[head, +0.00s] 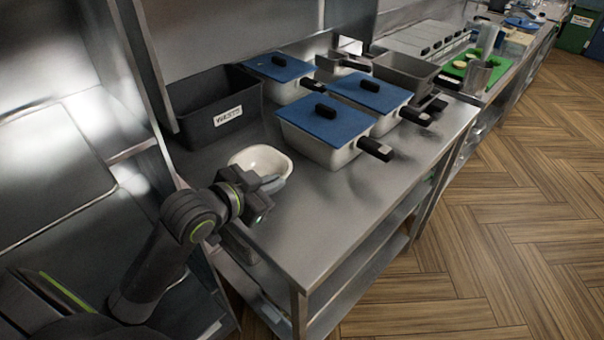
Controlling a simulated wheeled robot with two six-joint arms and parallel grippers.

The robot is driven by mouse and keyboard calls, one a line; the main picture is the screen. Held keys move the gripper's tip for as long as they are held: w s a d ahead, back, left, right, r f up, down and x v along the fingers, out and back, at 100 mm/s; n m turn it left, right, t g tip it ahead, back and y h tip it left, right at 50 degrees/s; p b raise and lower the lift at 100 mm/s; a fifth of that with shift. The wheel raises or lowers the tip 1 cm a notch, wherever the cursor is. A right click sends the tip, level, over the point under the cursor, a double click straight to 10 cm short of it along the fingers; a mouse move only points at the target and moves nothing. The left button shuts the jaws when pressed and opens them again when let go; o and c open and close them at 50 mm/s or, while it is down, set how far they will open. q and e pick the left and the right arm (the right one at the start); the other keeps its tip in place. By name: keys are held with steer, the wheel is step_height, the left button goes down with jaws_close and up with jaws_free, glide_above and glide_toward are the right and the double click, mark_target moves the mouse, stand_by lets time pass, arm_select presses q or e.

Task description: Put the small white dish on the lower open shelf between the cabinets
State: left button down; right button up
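The small white dish (262,158) is on the steel worktop (330,215), near its left end. My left gripper (270,187) is at the dish's near rim and covers part of it. Its fingers overlap the rim in the picture, but I cannot tell whether they grip it or whether the dish is lifted. An open lower shelf (362,268) shows under the worktop's right side. I cannot tell whether it lies between cabinets. My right gripper is not in view.
A dark waste bin (205,118) stands behind the dish. Several white pans with blue lids (335,125) stand to its right, handles pointing right. A dark pan (405,70) and a green board (470,68) are farther back. The worktop's front is bare. Wooden floor (500,220) is clear.

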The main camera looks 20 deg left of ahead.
mark_target(294, 174)
arm_select(q)
steer(key=w, duration=0.3)
steer(key=w+d, duration=0.1)
steer(key=w, duration=0.2)
steer(key=w+d, duration=0.1)
steer(key=w, duration=0.1)
steer(key=shift+w+d+r+p, duration=0.1)
steer(key=shift+w+d+p, duration=0.1)
steer(key=shift+w+p, duration=0.15)
steer(key=shift+w, duration=0.25)
steer(key=shift+f, duration=1.8)
steer(key=c, duration=2.1)
jaws_free()
steer(key=shift+f, duration=0.15)
steer(key=o, duration=0.5)
